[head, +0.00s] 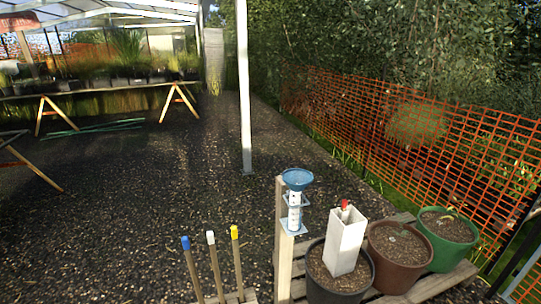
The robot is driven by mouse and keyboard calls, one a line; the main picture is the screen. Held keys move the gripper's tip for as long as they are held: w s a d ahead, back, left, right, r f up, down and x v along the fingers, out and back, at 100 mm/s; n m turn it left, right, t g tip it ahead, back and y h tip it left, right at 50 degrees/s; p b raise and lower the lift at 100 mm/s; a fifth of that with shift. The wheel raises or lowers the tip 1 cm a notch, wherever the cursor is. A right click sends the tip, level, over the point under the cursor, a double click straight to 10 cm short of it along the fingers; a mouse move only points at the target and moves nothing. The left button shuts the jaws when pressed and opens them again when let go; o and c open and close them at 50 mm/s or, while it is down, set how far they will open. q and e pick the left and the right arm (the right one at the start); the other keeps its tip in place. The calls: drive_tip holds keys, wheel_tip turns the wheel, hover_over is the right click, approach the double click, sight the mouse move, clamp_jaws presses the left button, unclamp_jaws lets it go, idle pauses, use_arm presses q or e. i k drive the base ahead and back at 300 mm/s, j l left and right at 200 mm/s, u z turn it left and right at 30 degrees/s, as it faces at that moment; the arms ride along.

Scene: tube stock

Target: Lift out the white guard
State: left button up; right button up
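The white guard (345,243) is a square upright tube. It stands slightly tilted in the soil of a black pot (324,292) at the lower right. A small red tip (345,204) shows at its open top; what is below that tip inside the guard is hidden. Neither of my grippers is in the head view.
A brown pot (416,260) and a green pot (454,247) stand right of the black pot on a wooden pallet (448,284). A wooden post with a blue-topped gauge (297,180) stands left of the guard. Stakes with blue, white and yellow tips (235,232) stand further left.

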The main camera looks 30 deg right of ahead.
sight(343, 243)
drive_tip(key=z, duration=1.65)
